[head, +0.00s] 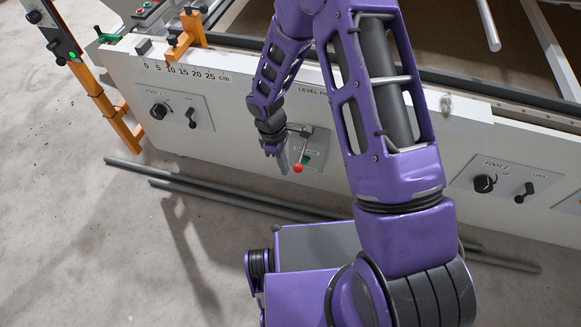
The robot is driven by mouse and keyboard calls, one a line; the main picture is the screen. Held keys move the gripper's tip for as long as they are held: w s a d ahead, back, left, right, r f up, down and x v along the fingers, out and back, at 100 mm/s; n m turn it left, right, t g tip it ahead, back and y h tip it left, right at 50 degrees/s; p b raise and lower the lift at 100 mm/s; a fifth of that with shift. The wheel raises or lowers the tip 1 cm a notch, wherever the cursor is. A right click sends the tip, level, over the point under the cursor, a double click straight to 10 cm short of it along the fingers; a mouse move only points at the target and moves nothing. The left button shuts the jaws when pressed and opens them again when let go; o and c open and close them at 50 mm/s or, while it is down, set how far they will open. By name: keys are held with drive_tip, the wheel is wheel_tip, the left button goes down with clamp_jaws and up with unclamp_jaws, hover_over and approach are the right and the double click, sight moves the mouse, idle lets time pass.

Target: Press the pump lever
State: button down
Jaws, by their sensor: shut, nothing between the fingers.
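The panel's label is partly hidden by my arm. Whether the fingers touch the lever or knob cannot be told from this view.
A panel with a black knob and switch (174,108) is at left, and a similar foot panel (507,187) at right. An orange bracket (186,36) and post (108,107) stand at the left end. Grey rods (205,194) lie on the floor along the gantry.

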drive_tip(key=shift+s+a+r, duration=0.2)
drive_tip(key=shift+r, duration=0.3)
drive_tip(key=shift+s+a+r, duration=0.15)
drive_tip(key=shift+a+r, duration=0.05)
drive_tip(key=shift+r, duration=0.3)
